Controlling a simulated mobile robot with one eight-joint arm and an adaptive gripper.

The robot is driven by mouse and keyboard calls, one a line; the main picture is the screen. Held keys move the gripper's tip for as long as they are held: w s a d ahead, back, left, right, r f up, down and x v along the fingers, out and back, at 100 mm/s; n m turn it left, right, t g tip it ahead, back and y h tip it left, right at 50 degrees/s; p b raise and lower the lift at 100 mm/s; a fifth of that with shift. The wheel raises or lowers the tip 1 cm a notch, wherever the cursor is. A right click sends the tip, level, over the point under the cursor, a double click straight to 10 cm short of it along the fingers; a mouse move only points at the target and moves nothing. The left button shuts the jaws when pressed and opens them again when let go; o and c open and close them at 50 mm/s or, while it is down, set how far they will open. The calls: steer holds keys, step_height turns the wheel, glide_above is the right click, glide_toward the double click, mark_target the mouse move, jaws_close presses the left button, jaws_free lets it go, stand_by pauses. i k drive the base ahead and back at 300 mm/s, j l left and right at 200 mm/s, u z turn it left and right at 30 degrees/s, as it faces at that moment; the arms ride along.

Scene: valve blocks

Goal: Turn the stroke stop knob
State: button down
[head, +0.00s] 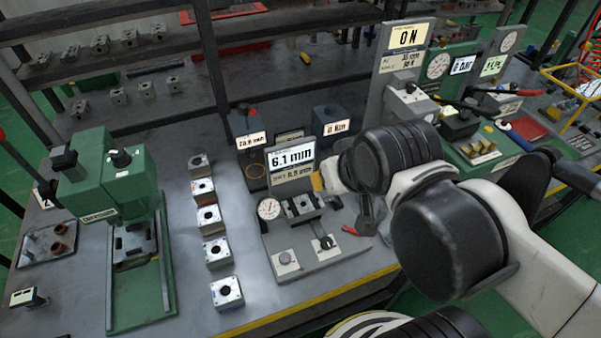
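A grey station (300,262) stands at the middle of the bench. Its display (290,160) reads about 6.1 mm, with a smaller line below that I cannot read surely. A block with a dark bore (303,206) sits in its fixture. A small black knob (327,242) is on its front right plate, and a round grey button (285,258) is on the front left plate. Another black knob (120,157) tops the green press at the left. I cannot tell which knob is the stroke stop. My gripper (320,183) is beside the display, mostly hidden by my arm; its opening is not visible.
A row of metal blocks (208,219) stands between the green press (100,185) and the station. Red-handled pliers (360,226) lie right of the station. A tall panel (400,75) reading ON and dark units stand behind. The bench's front edge is yellow.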

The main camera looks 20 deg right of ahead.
mark_target(326, 243)
steer(key=j, duration=0.45)
steer(key=k+j, duration=0.1)
steer(key=j, duration=0.3)
steer(key=k+j+z, duration=0.1)
steer(key=j, duration=0.35)
